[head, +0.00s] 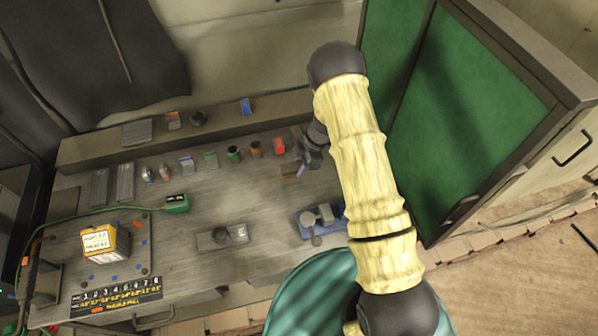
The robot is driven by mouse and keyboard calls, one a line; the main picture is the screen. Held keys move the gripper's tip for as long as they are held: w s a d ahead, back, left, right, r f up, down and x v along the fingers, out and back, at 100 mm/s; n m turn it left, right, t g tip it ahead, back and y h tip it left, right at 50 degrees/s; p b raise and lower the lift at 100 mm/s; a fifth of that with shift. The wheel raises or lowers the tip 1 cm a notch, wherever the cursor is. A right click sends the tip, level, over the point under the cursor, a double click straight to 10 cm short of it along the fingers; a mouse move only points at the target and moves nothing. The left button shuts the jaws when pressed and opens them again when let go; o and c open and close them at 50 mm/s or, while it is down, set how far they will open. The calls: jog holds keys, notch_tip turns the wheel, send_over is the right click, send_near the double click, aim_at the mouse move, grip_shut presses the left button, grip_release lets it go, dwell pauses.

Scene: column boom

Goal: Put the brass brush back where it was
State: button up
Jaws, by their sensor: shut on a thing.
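My gripper (303,160) is above the right part of the grey workbench (190,245), near the back row of small items. Its jaws are shut on a small, thin thing, which I take to be the brass brush (301,171). It shows only as a short bluish-purple piece below the jaws. Its bristles cannot be made out. My arm and wrist hide part of the bench to the right. A small brown piece (289,174) shows just left of the jaws; I cannot tell whether it is part of the brush or lies on the bench.
Several small items, including a red block (279,146) and a green cup (234,154), line the back. A blue fixture (318,222) stands front right, a grey block (222,236) front centre, a yellow box (105,243) left. A green-panelled cabinet (465,90) rises at right.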

notch_tip(320, 180, down, 4)
jog(key=shift+s+r+p, duration=0.1)
jog(key=shift+r+p, duration=0.1)
jog(key=shift+p, duration=0.5)
jog(key=shift+a+f, duration=0.1)
jog(key=shift+f, duration=0.1)
jog(key=shift+f, duration=0.2)
jog(key=o, duration=1.1)
jog(key=shift+c, duration=0.2)
jog(key=shift+r, duration=0.1)
jog(key=shift+r, duration=0.2)
jog(key=shift+w+d+r+b, duration=0.2)
jog(key=shift+d+r+b, duration=0.15)
jog(key=shift+r, duration=0.2)
jog(key=b+v, duration=0.2)
jog(key=v, duration=0.8)
jog(key=shift+d+r, duration=0.1)
jog(key=shift+r, duration=0.2)
